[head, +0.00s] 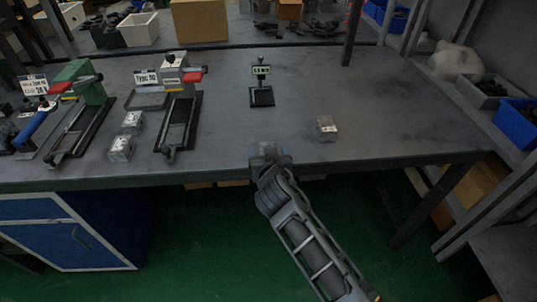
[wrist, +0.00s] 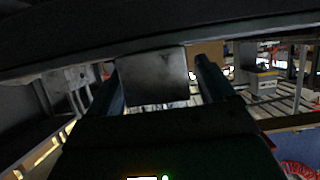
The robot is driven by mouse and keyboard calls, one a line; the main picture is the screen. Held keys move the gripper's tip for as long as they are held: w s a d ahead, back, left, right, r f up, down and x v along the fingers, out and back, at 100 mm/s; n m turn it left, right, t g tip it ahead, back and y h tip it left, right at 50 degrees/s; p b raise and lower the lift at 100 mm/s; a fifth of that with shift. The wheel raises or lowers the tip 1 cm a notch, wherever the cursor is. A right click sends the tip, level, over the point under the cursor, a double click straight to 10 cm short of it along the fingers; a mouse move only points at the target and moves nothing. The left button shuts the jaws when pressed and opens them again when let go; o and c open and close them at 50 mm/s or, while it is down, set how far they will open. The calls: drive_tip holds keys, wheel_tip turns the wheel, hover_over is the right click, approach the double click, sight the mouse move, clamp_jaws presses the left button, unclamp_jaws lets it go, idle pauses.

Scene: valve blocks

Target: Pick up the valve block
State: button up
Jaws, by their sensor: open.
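A small metal valve block (head: 326,128) sits on the dark table, right of my gripper (head: 268,152) in the head view. Two similar valve blocks, one farther back (head: 131,122) and one nearer (head: 121,148), stand at the left. My gripper is at the table's front edge, apart from these three blocks; its fingers are hard to make out there. In the wrist view, my gripper (wrist: 159,75) is open, with a grey metal block face (wrist: 155,78) showing between its fingers. I cannot tell which block this is, or whether the fingers touch it.
The table (head: 390,115) is clear around the right block. A small black stand with a label (head: 261,88) is behind my gripper. Fixtures with a green body (head: 86,83) and a red handle (head: 192,76) stand left. A blue bin (head: 517,123) is at the far right.

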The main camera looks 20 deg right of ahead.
drive_tip(key=shift+w+d+f, duration=0.1)
drive_tip(key=shift+w+f, duration=0.05)
drive_tip(key=shift+w, duration=0.1)
drive_tip(key=shift+c, duration=0.3)
